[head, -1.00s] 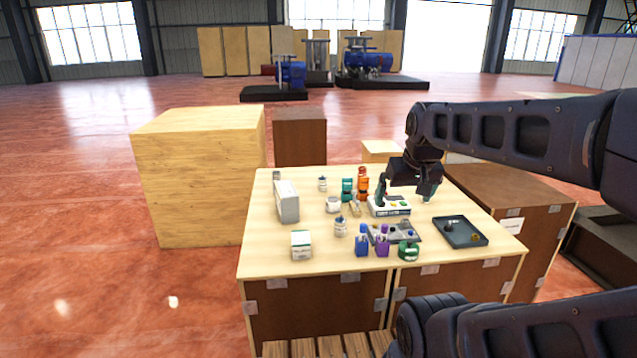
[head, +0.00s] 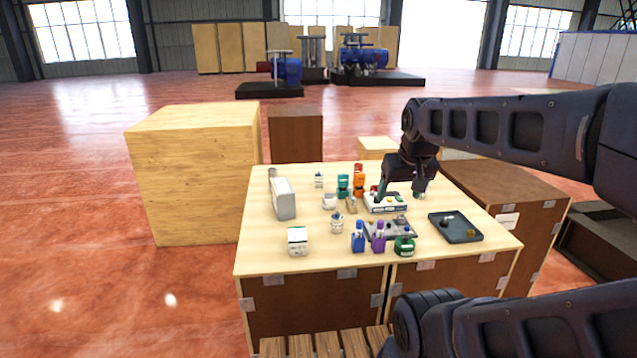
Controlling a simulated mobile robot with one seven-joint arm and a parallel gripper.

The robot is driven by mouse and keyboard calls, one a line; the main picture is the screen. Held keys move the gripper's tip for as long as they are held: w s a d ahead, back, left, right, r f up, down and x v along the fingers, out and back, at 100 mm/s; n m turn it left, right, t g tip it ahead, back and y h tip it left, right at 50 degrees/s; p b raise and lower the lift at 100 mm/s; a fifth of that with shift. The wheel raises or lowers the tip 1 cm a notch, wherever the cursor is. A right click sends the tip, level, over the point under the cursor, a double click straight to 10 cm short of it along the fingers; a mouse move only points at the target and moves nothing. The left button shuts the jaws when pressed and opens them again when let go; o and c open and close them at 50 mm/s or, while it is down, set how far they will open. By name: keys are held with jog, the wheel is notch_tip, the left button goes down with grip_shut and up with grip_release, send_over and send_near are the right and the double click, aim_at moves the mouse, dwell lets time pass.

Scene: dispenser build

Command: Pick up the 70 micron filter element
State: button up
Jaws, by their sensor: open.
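My gripper (head: 401,190) is open, its two fingers pointing down over the back of a white box (head: 378,208) with small coloured parts on top. One finger is at the box's left back part, the other beyond its right end. Nothing shows held between the fingers. I cannot tell at this size which small part is the 70 micron filter element. A grey tray (head: 372,231) in front of the white box carries small parts. A dark tray (head: 470,233) to the right holds a dark piece and a small brass-coloured piece.
Teal (head: 343,186) and orange (head: 359,180) bottles stand left of my gripper. A grey-white case (head: 283,198) and a small white box (head: 298,240) are at left.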

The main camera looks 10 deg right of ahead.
jog(key=shift+c, duration=0.8)
